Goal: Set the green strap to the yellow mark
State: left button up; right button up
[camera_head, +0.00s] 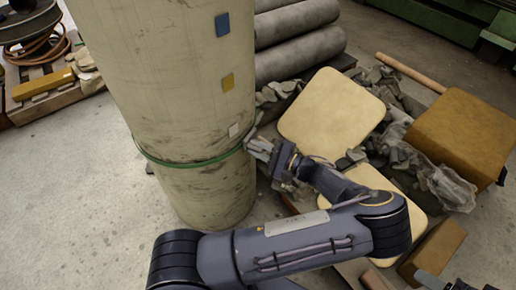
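A large pale roll (165,95) stands upright and slightly tilted in the picture, left of centre. It carries a blue mark (222,25), a yellow mark (228,82) below it and a white mark (233,130) lower still. The green strap (190,164) runs around the roll, a little below the white mark and well below the yellow one. My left gripper (258,148) is at the strap's right end, beside the roll; its fingers are too small to tell whether they hold the strap. What looks like part of my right gripper (437,281) shows at the bottom right edge.
Grey rolls (300,45) lie behind the upright roll. Right of it are cream pads (332,108), grey crumpled scraps (445,188), a brown block (465,135) and a wooden rod (410,72). A pallet with coiled hose (35,50) is at top left. The floor at left is clear.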

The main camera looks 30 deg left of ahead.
pick_arm(q)
grip_shut()
notch_tip(320, 180, up, 24)
jog(key=p, duration=1.8)
jog(key=shift+r, duration=0.2)
jog(key=shift+o, duration=2.4)
grip_release()
jog(key=shift+d, duration=0.1)
jog(key=d, duration=0.7)
jog(key=shift+d, duration=0.3)
